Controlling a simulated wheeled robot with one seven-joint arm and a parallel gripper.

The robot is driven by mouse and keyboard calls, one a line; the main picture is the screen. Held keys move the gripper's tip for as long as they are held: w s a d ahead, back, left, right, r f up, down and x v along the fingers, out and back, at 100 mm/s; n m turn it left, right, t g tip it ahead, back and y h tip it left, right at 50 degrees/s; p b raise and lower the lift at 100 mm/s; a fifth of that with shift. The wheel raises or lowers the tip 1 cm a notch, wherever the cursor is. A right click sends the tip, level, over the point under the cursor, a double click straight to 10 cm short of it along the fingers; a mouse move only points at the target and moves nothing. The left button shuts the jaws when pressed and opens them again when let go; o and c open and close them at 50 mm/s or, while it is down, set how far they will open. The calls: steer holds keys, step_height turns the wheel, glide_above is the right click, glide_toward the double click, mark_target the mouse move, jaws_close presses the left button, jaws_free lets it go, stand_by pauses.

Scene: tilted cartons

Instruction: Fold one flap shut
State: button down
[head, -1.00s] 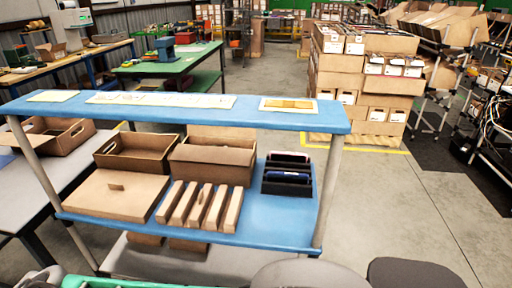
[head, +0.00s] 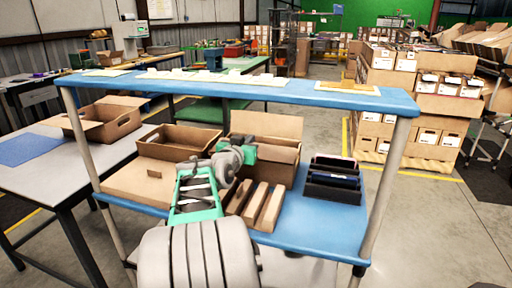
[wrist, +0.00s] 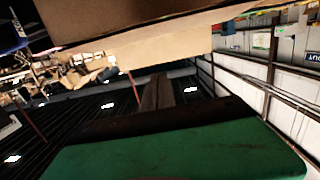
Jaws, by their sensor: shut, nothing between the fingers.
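An open brown carton (head: 285,172) stands on the blue lower shelf, with a back flap (head: 267,124) standing up. My gripper (head: 250,153) is at the front left of this carton's opening, close to its rim, and looks shut and empty. I cannot tell whether it touches the cardboard. My arm hides the carton's left front part. In the wrist view, my green gripper body fills the bottom, and a tan cardboard panel (wrist: 150,40) crosses the top, apart from the green body.
An open-topped carton (head: 180,143) and a flat carton (head: 150,180) stand to the left. Narrow cardboard pieces (head: 262,207) lie in front. A black rack (head: 333,180) stands right. The blue upper shelf (head: 230,90) runs above. Another open carton (head: 118,124) sits on the left table.

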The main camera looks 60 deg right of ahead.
steer(key=d, duration=0.5)
steer(key=w+d+f, duration=0.1)
steer(key=d, duration=0.1)
steer(key=shift+w+d, duration=0.1)
steer(key=shift+d, duration=0.15)
steer(key=f, duration=0.3)
steer(key=shift+w+d, duration=0.1)
steer(key=shift+d, duration=0.1)
steer(key=shift+d+f, duration=0.1)
steer(key=shift+f, duration=0.35)
steer(key=shift+w, duration=0.1)
